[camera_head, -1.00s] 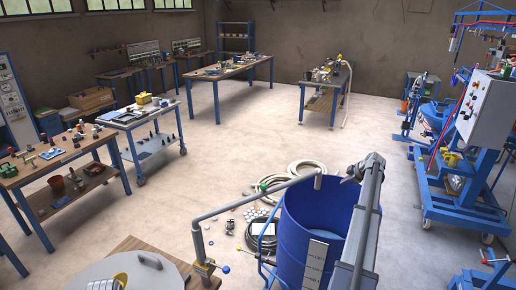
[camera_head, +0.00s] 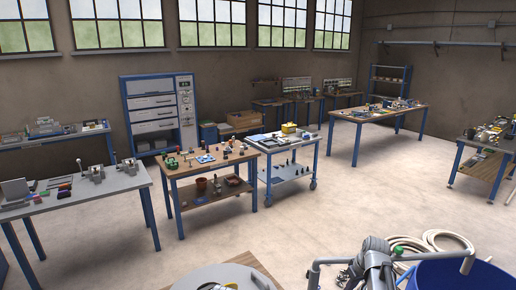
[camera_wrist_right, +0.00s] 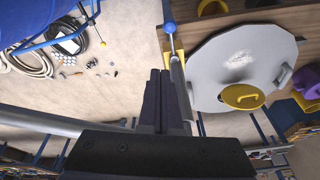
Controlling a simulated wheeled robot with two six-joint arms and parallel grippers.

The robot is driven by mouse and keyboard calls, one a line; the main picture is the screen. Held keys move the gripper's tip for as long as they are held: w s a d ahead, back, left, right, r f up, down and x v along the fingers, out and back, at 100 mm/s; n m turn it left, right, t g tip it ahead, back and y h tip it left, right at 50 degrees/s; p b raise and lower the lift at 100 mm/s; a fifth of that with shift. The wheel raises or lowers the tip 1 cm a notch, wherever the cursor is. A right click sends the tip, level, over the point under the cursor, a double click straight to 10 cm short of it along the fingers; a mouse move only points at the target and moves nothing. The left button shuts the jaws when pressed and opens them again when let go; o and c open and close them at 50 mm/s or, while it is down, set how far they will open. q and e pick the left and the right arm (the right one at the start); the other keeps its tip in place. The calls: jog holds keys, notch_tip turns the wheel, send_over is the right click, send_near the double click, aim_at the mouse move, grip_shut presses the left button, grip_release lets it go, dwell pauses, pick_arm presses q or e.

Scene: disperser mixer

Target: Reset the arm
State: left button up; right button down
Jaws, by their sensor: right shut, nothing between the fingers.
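My right gripper (camera_wrist_right: 162,100) shows in the right wrist view with its two dark fingers together and nothing between them. It points over the floor, between a blue drum at the upper left and a round grey lid (camera_wrist_right: 225,65) at the right. A lever with a blue ball (camera_wrist_right: 170,28) stands close beyond the fingertips. In the head view a grey arm part (camera_head: 376,268), which looks like mine, rises at the bottom edge beside the blue drum (camera_head: 455,275). No gripper fingers show there. My left gripper is not in view.
A grey pipe (camera_head: 345,261) runs behind the arm part. The lid's edge (camera_head: 205,275) shows at the bottom. Hoses (camera_head: 435,240) lie near the drum. Work tables (camera_head: 85,190) with small items line the left and back. The middle floor (camera_head: 330,215) is clear.

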jog(key=s+a+f+m+g+h, duration=0.1)
jog(key=s+a, duration=0.6)
jog(key=a, duration=0.3)
jog(key=s+a+m+g, duration=0.1)
jog(key=s+a, duration=0.5)
jog(key=a, duration=0.3)
jog(key=s+a+f+n+b, duration=0.1)
jog(key=s+a+f+b, duration=0.1)
jog(key=a+f+b, duration=0.3)
jog(key=s+a+f+n+g+h+b, duration=0.1)
jog(key=s+a+f+n+b, duration=0.1)
jog(key=a+f+b, duration=0.3)
notch_tip(320, 180, down, 5)
jog(key=s+b, duration=0.1)
jog(key=b, duration=0.4)
jog(key=shift+a+r, duration=0.2)
jog(key=shift+a, duration=0.15)
jog(key=shift+s, duration=0.1)
